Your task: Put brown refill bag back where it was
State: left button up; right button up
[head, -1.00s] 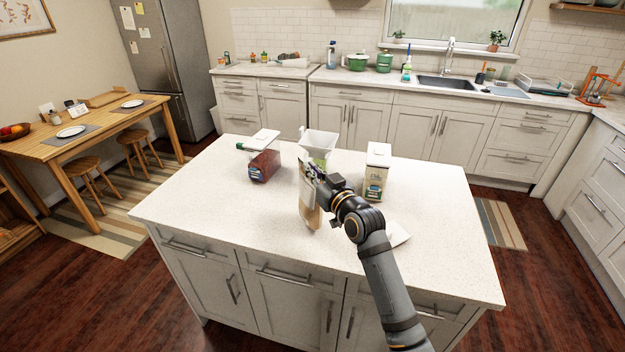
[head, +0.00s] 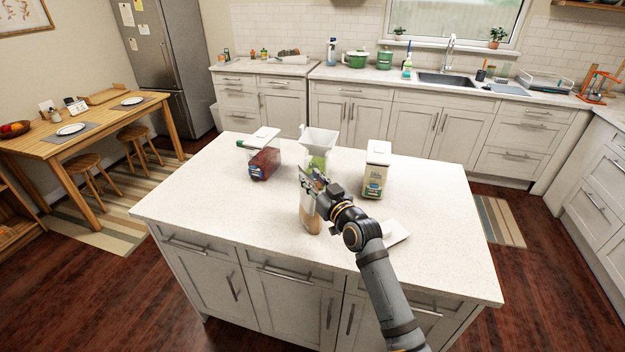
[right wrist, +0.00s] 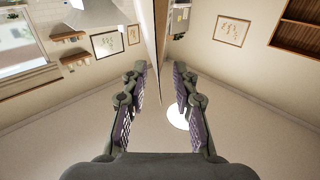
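The brown refill bag (head: 311,218) is on the near middle part of the white island top, upright, its brown lower part showing. Its upper part is partly hidden by my right gripper (head: 312,182). In the right wrist view a thin bag edge (right wrist: 157,50) runs between the two fingers (right wrist: 161,95), with a gap on both sides. My right gripper is open around the bag's upper part. Whether the bag's bottom rests on the island top is hard to tell. My left gripper is not in view.
On the island top (head: 220,210) stand a dark red-brown container (head: 264,164), a clear container with a white funnel-like top (head: 318,140) and a white-lidded carton-like container (head: 376,172). A flat white piece (head: 394,232) lies right of my gripper. The left and front-right areas are clear.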

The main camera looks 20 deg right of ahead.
jog(key=shift+r, duration=0.15)
jog(key=s+d, duration=0.2)
jog(key=s, duration=0.9)
jog(key=shift+s, duration=0.4)
